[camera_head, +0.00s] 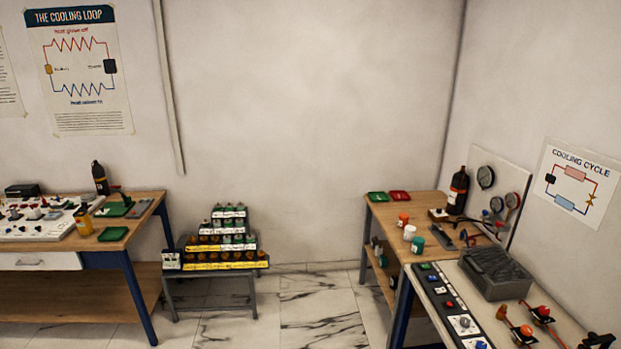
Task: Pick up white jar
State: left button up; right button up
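A small white jar (409,232) stands upright on the wooden bench at the right, towards its front left part. An orange-capped jar (403,219) stands just behind it and a green jar (417,244) just in front of it. Neither of my grippers can be made out in the head view, and nothing touches the white jar.
A grey case (494,273) and control panel stand nearer. A stepped rack (215,267) and another bench stand left. Marble floor between is clear.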

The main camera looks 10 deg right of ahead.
aim_at(410, 230)
jog(key=i+z, duration=0.15)
jog(key=i, duration=0.6)
jog(key=i+j+z, duration=0.2)
jog(key=i, duration=0.6)
